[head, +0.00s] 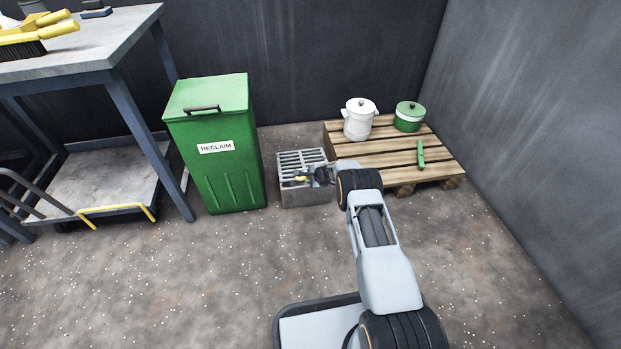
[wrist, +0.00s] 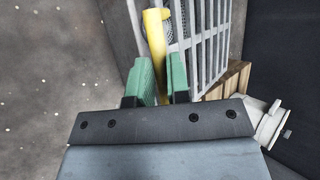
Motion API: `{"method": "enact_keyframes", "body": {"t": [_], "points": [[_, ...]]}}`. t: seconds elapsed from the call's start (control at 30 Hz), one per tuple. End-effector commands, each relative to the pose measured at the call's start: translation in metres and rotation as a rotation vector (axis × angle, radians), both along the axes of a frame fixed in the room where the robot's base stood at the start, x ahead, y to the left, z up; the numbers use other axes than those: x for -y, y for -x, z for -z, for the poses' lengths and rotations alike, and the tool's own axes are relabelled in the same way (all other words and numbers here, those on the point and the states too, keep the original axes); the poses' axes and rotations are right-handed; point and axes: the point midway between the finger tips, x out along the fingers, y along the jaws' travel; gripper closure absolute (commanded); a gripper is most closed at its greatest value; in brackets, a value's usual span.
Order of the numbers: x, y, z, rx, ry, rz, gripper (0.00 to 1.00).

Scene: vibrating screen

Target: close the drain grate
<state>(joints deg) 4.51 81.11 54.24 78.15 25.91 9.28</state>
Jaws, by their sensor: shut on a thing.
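The drain grate (head: 302,160) is a grey slatted panel on top of a low grey box (head: 306,194) on the floor, between the green bin and the pallet. In the wrist view the grate's bars (wrist: 208,40) run up the picture, just right of the fingers. A yellow handle (wrist: 155,40) stands at its near edge. My gripper (head: 304,178) is at the front of the box. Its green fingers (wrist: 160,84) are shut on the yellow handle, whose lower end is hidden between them. I cannot tell whether the grate lies fully flat.
The green RECLAIM bin (head: 212,145) stands close on the left. A wooden pallet (head: 375,160) on the right bears a white pot (head: 359,122), a green pot (head: 409,118) and a green object (head: 421,155). A workbench (head: 85,50) and a cart (head: 90,195) are farther left. The floor in front is open.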

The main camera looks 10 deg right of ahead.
Motion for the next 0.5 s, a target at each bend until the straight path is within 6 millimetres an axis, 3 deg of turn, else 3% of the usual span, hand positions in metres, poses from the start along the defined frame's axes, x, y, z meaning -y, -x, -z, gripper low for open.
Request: {"method": "enact_keyframes", "body": {"t": [0.3,0.5], "points": [[-0.0004,0.0001,0.0,-0.001,-0.001,-0.001,0.58],[-0.0004,0.0002,-0.0005,0.0,-0.001,-0.001,0.58]]}}
